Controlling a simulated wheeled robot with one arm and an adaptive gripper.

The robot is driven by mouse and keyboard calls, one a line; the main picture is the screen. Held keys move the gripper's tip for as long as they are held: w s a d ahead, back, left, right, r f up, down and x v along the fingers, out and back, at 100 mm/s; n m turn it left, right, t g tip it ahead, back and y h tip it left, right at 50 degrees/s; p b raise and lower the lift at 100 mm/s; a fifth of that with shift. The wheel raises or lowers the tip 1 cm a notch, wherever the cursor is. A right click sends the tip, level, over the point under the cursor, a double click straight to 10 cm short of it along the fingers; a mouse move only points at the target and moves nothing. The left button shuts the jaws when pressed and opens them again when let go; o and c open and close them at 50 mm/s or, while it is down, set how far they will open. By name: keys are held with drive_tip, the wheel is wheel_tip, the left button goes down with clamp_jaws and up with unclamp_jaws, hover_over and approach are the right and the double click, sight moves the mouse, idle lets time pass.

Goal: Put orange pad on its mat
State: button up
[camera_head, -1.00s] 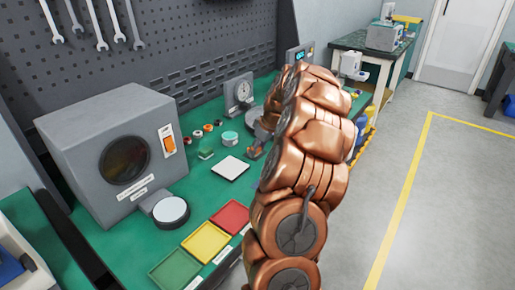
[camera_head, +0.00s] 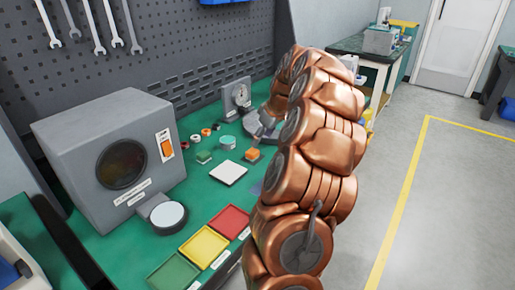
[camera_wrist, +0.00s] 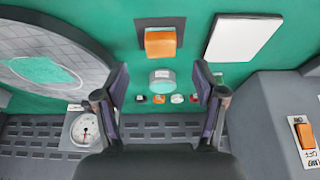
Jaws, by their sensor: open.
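The orange pad (camera_head: 253,153) is a small block resting on a small dark square mat (camera_head: 259,160) on the green bench. My gripper (camera_wrist: 160,68) is open and empty. Its two fingers are spread and apart from the pad, which lies beyond the fingertips in the wrist view. In the head view my copper arm covers much of the gripper.
A white square plate (camera_head: 229,173), a teal cylinder (camera_head: 228,143) and a green block (camera_head: 204,157) are near the mat. A dial gauge (camera_head: 238,96) stands behind. A grey tester box (camera_head: 110,150) is at left. Red (camera_head: 230,222), yellow and green trays line the front.

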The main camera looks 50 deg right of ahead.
drive_tip(key=shift+v, duration=2.4)
drive_tip(key=w+a+n+g+y, duration=0.1)
drive_tip(key=w+a+g, duration=0.1)
drive_tip(key=a, duration=1.7)
drive_tip(key=s+a+g, duration=0.1)
drive_tip(key=s+a, duration=0.4)
drive_tip(key=a, duration=0.8)
drive_tip(key=s+a+f+m+g, duration=0.1)
drive_tip(key=s+a+f, duration=0.3)
drive_tip(key=s, duration=0.7)
drive_tip(key=s+a+f+m+g+h, duration=0.1)
drive_tip(key=s+a+f+g, duration=0.2)
drive_tip(key=s+a, duration=0.4)
drive_tip(key=s+f, duration=0.1)
drive_tip(key=s, duration=0.4)
drive_tip(key=shift+s, duration=0.15)
drive_tip(key=s+p+v, duration=0.2)
drive_tip(key=p+v, duration=1)
drive_tip(key=shift+a+r+t, duration=0.25)
drive_tip(key=shift+r+t, duration=0.05)
drive_tip(key=shift+r, duration=0.35)
